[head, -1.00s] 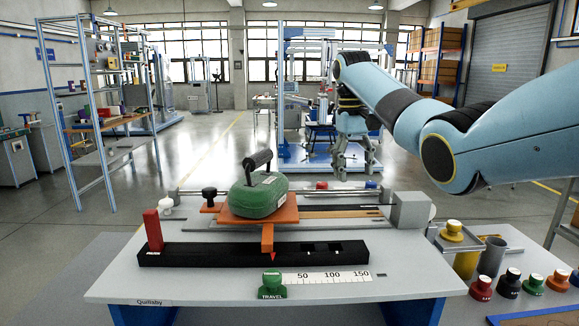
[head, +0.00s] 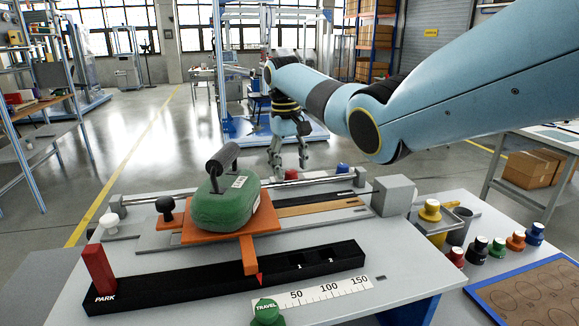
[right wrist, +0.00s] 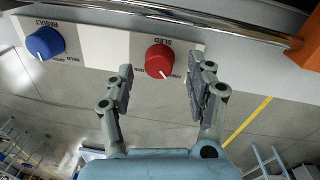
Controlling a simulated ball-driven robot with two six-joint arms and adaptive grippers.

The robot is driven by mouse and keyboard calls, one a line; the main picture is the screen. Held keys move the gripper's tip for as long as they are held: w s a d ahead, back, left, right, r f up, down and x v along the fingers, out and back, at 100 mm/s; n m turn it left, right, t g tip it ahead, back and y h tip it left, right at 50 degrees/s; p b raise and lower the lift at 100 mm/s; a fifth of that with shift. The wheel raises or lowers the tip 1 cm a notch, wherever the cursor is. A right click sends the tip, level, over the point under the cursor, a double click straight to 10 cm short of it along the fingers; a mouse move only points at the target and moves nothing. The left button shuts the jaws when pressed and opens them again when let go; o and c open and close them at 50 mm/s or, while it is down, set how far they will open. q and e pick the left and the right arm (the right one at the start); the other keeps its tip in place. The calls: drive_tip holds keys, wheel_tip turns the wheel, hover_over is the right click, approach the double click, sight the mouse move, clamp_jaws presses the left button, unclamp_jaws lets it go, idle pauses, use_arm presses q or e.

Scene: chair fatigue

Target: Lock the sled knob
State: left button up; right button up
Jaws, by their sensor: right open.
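The sled knob is a red knob (right wrist: 159,61) beside the word SLED on a white panel in the right wrist view. In the head view it is a small red shape (head: 291,174) at the bench's far side. My right gripper (head: 289,168) is open and empty, behind the far edge. In the right wrist view, its fingertips (right wrist: 160,73) are on either side of the red knob, with gaps showing; I see no contact. The sled is an orange plate (head: 262,222) carrying a green weight (head: 226,205) with a black handle. My left gripper is out of view.
A blue knob (right wrist: 45,43) marked RESULT is left of the red one. A metal rail (right wrist: 170,15) runs close above both. A grey block (head: 394,195) stands at the rail's end. Several coloured knobs (head: 497,247) stand at right. Open floor lies behind the bench.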

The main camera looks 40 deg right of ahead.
drive_tip(key=shift+s+f, duration=0.1)
drive_tip(key=shift+f, duration=0.8)
clamp_jaws()
drive_tip(key=m+p, duration=0.2)
drive_tip(key=m, duration=0.1)
drive_tip(key=shift+r, duration=0.15)
drive_tip(key=m, duration=0.9)
drive_tip(key=shift+d+g+y, duration=0.1)
drive_tip(key=shift+g+y, duration=0.2)
drive_tip(key=m, duration=0.5)
drive_tip(key=shift+m, duration=0.4)
